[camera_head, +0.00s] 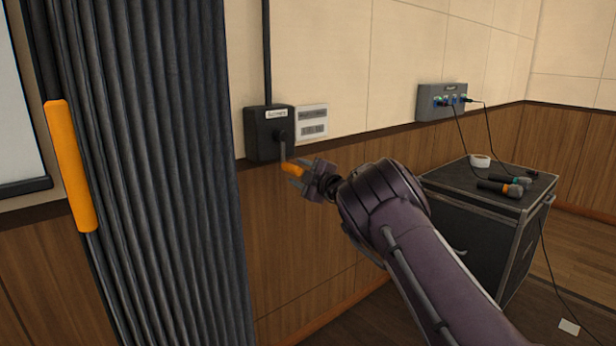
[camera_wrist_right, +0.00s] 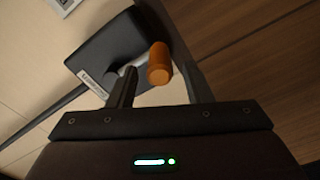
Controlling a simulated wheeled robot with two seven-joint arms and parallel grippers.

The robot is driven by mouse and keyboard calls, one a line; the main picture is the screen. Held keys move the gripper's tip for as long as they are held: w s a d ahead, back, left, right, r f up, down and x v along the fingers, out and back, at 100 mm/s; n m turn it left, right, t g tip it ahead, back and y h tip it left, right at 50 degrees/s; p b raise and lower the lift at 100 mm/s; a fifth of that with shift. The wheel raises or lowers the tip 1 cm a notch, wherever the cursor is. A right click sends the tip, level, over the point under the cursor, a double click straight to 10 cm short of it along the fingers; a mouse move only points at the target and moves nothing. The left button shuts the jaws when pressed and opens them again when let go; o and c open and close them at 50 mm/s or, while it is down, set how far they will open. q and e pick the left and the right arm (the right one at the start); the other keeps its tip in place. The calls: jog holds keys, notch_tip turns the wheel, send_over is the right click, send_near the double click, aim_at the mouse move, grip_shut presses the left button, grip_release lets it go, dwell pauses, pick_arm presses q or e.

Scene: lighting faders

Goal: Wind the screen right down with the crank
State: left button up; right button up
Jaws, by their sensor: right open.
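The crank's dark box (camera_head: 265,135) is fixed to the wall, with a grey arm and an orange handle (camera_head: 291,169) hanging low to the right. My right gripper (camera_head: 299,176) is at the orange handle with its fingers apart. In the right wrist view the handle (camera_wrist_right: 159,63) lies between the two open fingers (camera_wrist_right: 160,88), near their tips; I cannot tell whether it touches one. The box (camera_wrist_right: 112,55) shows behind it. Part of the screen (camera_head: 18,120) shows at the far left, with a dark bar (camera_head: 25,187) along its lower edge. My left gripper is not in view.
A dark pleated curtain (camera_head: 165,150) hangs left of the box, with an orange-gripped rod (camera_head: 71,165) in front. A black case (camera_head: 480,225) with microphones (camera_head: 500,187) and a tape roll (camera_head: 480,161) stands right. A grey wall panel (camera_head: 441,101) has cables running down.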

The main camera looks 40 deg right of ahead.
jog(key=s, duration=0.3)
jog(key=shift+d, duration=0.15)
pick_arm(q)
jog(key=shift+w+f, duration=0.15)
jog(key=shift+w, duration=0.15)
pick_arm(e)
jog(key=shift+s, duration=0.35)
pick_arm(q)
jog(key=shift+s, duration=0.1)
